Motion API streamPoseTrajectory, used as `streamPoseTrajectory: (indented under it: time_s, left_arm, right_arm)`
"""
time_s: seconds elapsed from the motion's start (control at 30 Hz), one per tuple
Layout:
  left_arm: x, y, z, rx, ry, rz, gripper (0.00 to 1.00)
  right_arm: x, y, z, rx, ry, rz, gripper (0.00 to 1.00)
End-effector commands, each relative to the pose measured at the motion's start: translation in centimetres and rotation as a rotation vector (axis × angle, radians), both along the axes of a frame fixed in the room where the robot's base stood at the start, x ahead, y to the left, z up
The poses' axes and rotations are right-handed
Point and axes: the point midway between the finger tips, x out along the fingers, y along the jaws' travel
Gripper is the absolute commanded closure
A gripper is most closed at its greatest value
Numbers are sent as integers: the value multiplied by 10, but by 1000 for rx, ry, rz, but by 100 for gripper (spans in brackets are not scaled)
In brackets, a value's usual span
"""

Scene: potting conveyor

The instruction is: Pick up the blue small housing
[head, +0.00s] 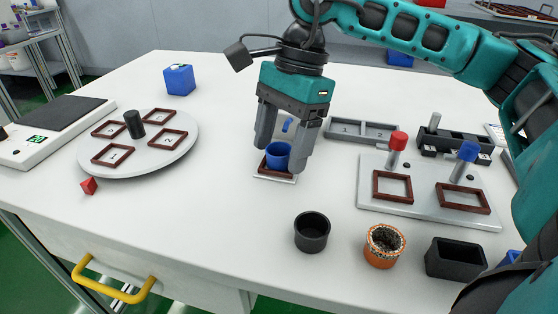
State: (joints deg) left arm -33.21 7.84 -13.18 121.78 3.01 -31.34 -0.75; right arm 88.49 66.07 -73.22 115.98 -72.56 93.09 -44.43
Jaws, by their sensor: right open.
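The blue small housing (277,156) looks like a small round open cup. It sits in a brown square frame on a white plate (272,178) near the middle of the table. My right gripper (283,150) points down over it, with one finger on each side. The fingers are open, and I cannot tell whether either touches the housing. The fingers partly hide the frame. My left gripper is not in view.
A blue cube (179,80) stands at the back left, near a round grey turntable (140,165). A black cup (312,232), an orange pot (383,247) and a black box (455,258) line the front. A grey fixture plate (425,208) lies right; a grey tray (362,131) lies behind.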

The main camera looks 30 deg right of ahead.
Motion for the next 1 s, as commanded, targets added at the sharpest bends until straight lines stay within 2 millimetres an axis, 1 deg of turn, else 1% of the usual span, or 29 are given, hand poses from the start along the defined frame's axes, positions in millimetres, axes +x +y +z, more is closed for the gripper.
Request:
streamPoseTrajectory:
  time_s: [0.17, 0.8, 1.0]
  left_arm:
    - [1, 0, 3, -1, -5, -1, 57]
    - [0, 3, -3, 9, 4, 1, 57]
    - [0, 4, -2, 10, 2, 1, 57]
  right_arm:
    - [0, 0, 0, 0, 0, 0, 30]
    - [0, 0, 1, 0, 0, 0, 91]
    - [0, 0, 2, 0, 0, 0, 92]
